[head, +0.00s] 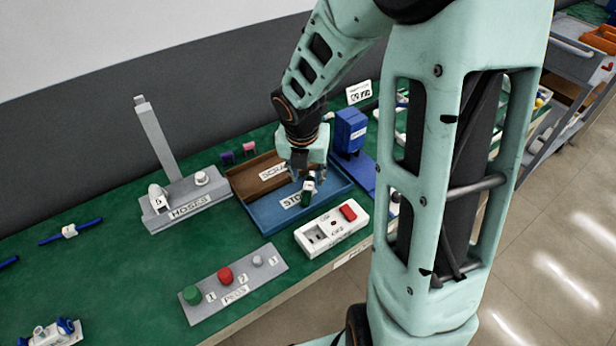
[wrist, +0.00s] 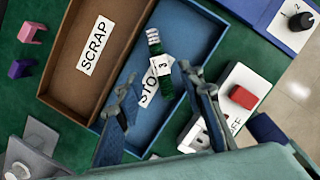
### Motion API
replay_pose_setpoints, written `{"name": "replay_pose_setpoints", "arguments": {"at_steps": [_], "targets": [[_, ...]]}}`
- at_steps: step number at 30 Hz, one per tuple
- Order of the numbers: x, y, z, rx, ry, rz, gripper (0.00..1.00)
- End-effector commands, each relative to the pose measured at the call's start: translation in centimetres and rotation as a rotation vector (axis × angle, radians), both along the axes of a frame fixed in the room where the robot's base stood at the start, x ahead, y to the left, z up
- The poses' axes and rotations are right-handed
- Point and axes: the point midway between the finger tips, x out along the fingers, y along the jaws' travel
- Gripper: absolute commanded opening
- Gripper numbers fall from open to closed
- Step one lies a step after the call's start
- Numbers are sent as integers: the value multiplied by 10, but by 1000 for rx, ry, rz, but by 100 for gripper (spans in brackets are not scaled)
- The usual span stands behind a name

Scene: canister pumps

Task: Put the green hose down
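The green hose (wrist: 160,72) is a short dark green piece with a pale ribbed end and a white label marked 3. It is over the floor of the blue STOCK tray (wrist: 204,28), covering part of the STOCK label, and appears to lie in it. In the head view the hose (head: 307,190) shows just below my gripper (head: 308,178). In the wrist view my gripper (wrist: 164,84) is open, with one finger on each side of the hose and clear gaps between. I cannot tell how high the fingertips are above the tray floor.
The brown SCRAP tray (head: 240,184) adjoins the blue one. A white box with a red button (head: 348,212) stands in front, a blue pump (head: 350,130) behind right, and the grey HOSES stand (head: 185,205) left. A PEGS plate (head: 235,283) lies nearer.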

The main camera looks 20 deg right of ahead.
Motion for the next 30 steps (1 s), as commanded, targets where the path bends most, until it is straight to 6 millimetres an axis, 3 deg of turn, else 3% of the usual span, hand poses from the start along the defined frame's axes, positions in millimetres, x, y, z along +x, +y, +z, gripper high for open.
{"name": "replay_pose_setpoints", "arguments": {"at_steps": [1, 3, 10, 30], "targets": [[-2, 1, 18, -1, -3, -1, 36], [-6, 3, 32, 0, -3, -1, 36], [-15, 7, 62, -1, 0, 0, 36], [-17, 9, 68, 0, 1, 1, 36]]}}
